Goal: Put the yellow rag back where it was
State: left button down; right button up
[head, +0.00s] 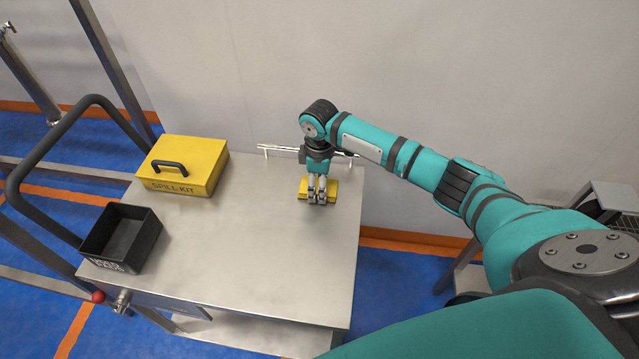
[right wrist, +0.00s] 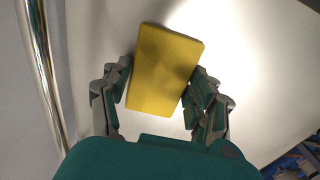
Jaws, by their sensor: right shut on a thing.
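The yellow rag (head: 331,188) is a flat folded block at the back right of the steel cart top. It also shows in the right wrist view (right wrist: 163,70), lying between my fingers. My right gripper (head: 317,198) points down over the rag and is shut on it, with a finger on each side (right wrist: 160,105). In the head view the fingers hide part of the rag. I cannot tell whether the rag rests on the cart top or is just above it. My left gripper is not in view.
The steel cart top (head: 260,245) is clear in the middle and front. A yellow spill kit case (head: 205,160) and a black open bin (head: 152,240) stand at its left. A metal rail (head: 280,148) runs along the back edge, close behind my gripper. A dark push handle (head: 50,150) rises at left.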

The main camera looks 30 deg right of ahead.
jog(key=o, duration=1.1)
jog(key=shift+f, duration=0.15)
notch_tip(320, 180, up, 12)
jog(key=shift+r+p, duration=0.2)
jog(key=shift+p, duration=0.1)
